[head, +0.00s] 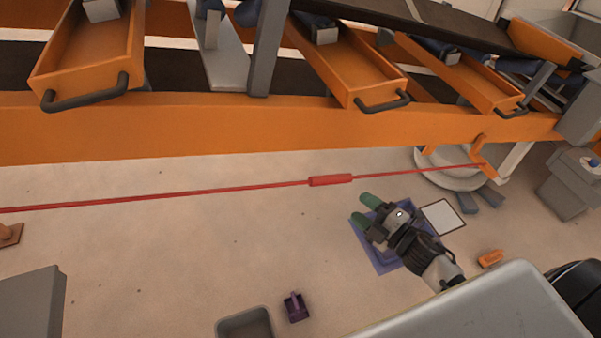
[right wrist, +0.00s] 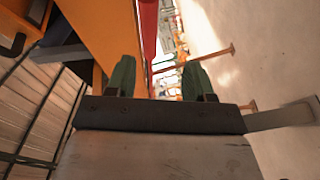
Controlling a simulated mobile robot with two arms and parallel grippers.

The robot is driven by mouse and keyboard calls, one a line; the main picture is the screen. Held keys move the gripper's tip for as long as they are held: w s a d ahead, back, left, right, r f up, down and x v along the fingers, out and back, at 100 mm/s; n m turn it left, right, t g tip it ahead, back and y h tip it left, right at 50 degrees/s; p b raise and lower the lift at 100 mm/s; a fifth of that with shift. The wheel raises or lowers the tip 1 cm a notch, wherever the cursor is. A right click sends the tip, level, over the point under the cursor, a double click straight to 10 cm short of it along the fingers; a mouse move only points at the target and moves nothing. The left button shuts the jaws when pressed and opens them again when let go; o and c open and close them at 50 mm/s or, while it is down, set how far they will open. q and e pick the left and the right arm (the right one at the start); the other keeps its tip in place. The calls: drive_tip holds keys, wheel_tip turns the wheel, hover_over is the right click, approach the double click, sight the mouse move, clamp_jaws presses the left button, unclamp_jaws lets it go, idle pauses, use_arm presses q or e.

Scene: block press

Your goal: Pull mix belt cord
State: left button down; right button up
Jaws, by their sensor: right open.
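A red cord (head: 220,190) runs along the front of the orange conveyor frame, with a thicker red handle (head: 330,180) near its middle. My right gripper (head: 363,210) is open and empty, with green fingertips, to the lower right of the handle in the head view. In the right wrist view, the two green fingers (right wrist: 160,80) stand apart, and the red handle (right wrist: 149,30) shows beyond and between them, nearer the left finger. I see no contact with the cord. My left gripper is not in view.
Orange drawers (head: 370,80) with dark handles jut from the orange frame (head: 200,130). On the floor are a blue-purple mat (head: 376,262), a white panel (head: 441,216), a small purple object (head: 296,307), a grey bin (head: 245,325) and an orange piece (head: 490,258). Floor left of centre is clear.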

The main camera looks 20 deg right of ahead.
sight(330, 184)
drive_tip(key=shift+n+y, duration=0.5)
drive_tip(key=x, duration=0.3)
drive_tip(key=r+p+x, duration=0.1)
drive_tip(key=x, duration=0.7)
drive_tip(key=shift+a+r, duration=0.35)
drive_tip(key=shift+a, duration=0.1)
drive_tip(key=shift+c, duration=0.2)
clamp_jaws()
